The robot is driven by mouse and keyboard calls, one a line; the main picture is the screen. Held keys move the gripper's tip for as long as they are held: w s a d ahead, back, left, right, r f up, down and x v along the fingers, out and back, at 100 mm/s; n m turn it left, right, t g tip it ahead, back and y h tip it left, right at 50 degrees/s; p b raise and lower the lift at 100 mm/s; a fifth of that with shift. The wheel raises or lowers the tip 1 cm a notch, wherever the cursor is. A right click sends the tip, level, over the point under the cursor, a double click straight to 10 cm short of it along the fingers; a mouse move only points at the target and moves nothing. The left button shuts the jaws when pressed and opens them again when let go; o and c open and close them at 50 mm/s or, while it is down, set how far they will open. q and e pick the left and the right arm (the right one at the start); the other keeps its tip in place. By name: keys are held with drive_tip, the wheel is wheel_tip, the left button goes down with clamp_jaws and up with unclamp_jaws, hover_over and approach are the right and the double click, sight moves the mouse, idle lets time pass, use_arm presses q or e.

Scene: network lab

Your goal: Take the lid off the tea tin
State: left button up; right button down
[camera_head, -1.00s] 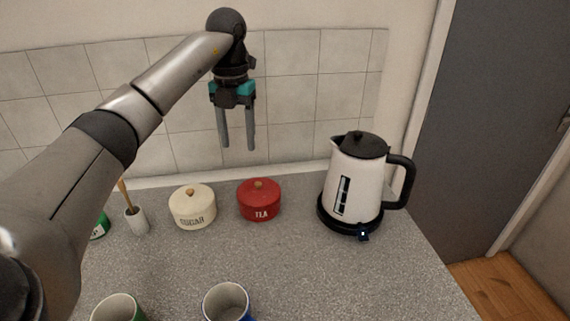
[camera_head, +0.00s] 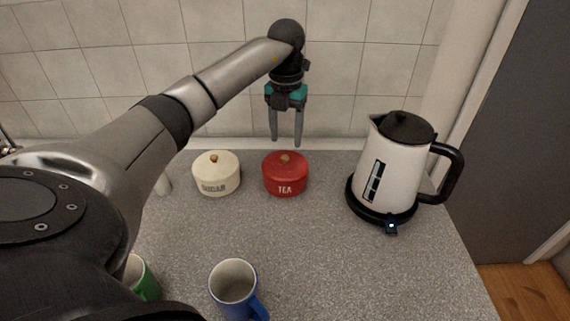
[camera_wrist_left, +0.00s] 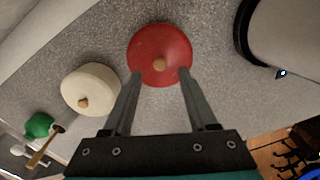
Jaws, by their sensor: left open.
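My left gripper (camera_head: 286,143) is open and empty, pointing down just above the tin. In the left wrist view the red lid (camera_wrist_left: 152,48) lies ahead of the two spread fingers (camera_wrist_left: 158,72), and its knob (camera_wrist_left: 159,64) shows between their tips. The fingers appear apart from the knob. My right gripper is not in view.
A cream sugar tin (camera_head: 216,178) stands left of the tea tin. A white kettle (camera_head: 391,165) on a black base stands to the right. A blue mug (camera_head: 236,289) and a green mug (camera_head: 139,278) stand in front. The tiled wall is close behind.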

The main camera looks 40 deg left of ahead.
sight(285, 156)
use_arm(q)
drive_tip(key=f, duration=0.5)
drive_tip(key=shift+s+f, duration=0.1)
drive_tip(key=shift+s, duration=0.1)
clamp_jaws()
idle(0.4)
